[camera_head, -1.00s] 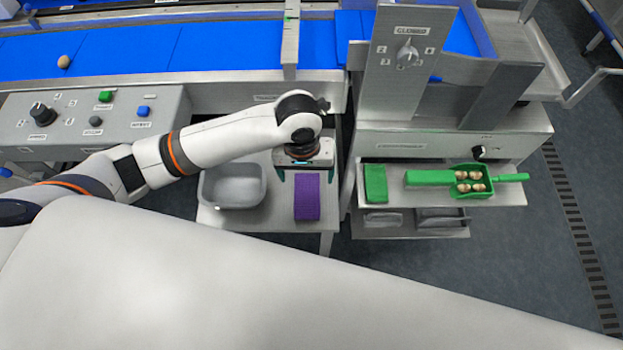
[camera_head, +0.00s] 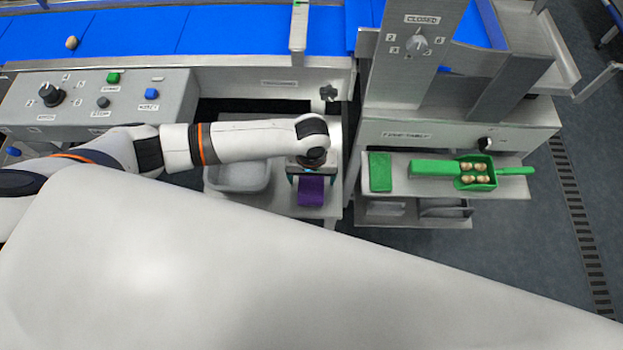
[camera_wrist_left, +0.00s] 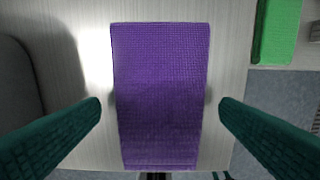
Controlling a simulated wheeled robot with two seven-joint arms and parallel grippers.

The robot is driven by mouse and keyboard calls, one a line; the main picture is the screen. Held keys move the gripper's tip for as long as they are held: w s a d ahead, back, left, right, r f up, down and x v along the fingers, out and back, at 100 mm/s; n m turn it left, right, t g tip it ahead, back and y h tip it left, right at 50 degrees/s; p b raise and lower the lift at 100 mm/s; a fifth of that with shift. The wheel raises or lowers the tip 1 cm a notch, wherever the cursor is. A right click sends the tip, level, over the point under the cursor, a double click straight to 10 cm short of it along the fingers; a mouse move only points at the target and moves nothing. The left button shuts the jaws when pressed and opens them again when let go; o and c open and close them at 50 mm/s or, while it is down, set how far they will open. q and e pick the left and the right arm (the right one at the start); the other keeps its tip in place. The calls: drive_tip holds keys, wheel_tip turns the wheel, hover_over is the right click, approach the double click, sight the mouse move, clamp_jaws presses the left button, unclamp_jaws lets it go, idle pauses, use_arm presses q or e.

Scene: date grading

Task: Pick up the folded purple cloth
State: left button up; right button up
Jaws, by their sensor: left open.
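The folded purple cloth (camera_head: 311,191) lies on a light shelf beside the grey basin, partly hidden by my left gripper in the head view. In the left wrist view the cloth (camera_wrist_left: 158,95) lies flat and lengthwise between the two dark green fingers. My left gripper (camera_head: 311,173) is open over the cloth, pointing down. Its fingertips (camera_wrist_left: 159,103) stand on either side of the cloth with a gap on each side. It holds nothing. My right gripper is not in these views.
A grey basin (camera_head: 212,184) stands left of the cloth. A green folded cloth (camera_head: 380,172) and a green scoop (camera_head: 440,168) holding several dates lie on the shelf to the right. The control panel (camera_head: 120,117) and blue belt (camera_head: 230,30) are behind.

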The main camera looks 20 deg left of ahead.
sight(311, 180)
use_arm(q)
drive_tip(key=shift+f, duration=0.35)
drive_tip(key=c, duration=1.1)
drive_tip(key=shift+o, duration=0.2)
drive_tip(key=shift+r, duration=0.15)
wheel_tip(311, 180, up, 10)
